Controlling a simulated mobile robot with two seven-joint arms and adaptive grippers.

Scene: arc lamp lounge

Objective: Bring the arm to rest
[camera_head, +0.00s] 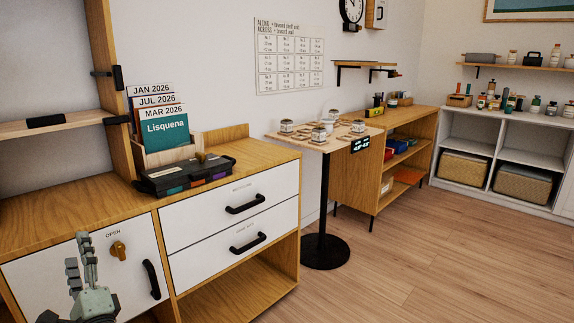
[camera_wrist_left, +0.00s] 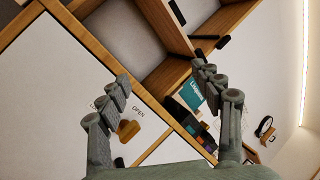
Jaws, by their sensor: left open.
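My left gripper (camera_head: 84,262) is in the lower left of the head view, in front of the white cabinet door marked OPEN. Its fingers point up. In the left wrist view the two fingers (camera_wrist_left: 163,85) stand wide apart with nothing between them. The orange-brown knob (camera_head: 118,251) on the door is to the right of the gripper in the head view. It also shows in the left wrist view (camera_wrist_left: 128,130), just beyond the left finger. My right gripper is not in view.
A wooden cabinet top (camera_head: 60,207) holds a dark organizer case (camera_head: 186,175) and a file holder with dated magazines (camera_head: 164,132). Black handles (camera_head: 151,280) stick out from the door and drawers. A small round-based stand (camera_head: 326,252) is to the right. The floor (camera_head: 440,250) at right is clear.

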